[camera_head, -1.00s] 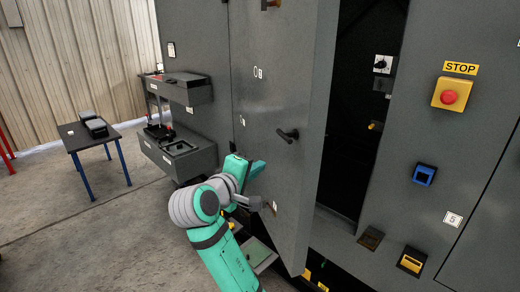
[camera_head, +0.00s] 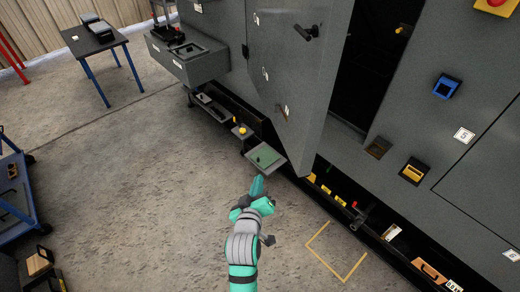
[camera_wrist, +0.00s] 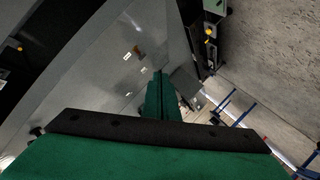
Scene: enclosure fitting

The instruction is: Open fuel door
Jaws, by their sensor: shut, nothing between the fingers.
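No part carries a readable fuel door label, so I cannot tell which one it is. A large grey cabinet door (camera_head: 290,60) stands ajar, with a dark handle (camera_head: 306,32) on its face; a grey labelled panel (camera_wrist: 105,65) fills the left of the wrist view. My gripper (camera_head: 257,186) is shut and empty, low over the floor in front of the cabinet. In the wrist view my closed fingers (camera_wrist: 160,92) point away from the camera.
A yellow-handled recess (camera_head: 413,171) and a blue-framed one (camera_head: 447,87) sit on the right panel. Yellow-marked parts line the low base opening (camera_head: 340,200). A blue-legged table (camera_head: 95,45) stands back left and a blue cart (camera_head: 20,200) at left. Floor between is clear.

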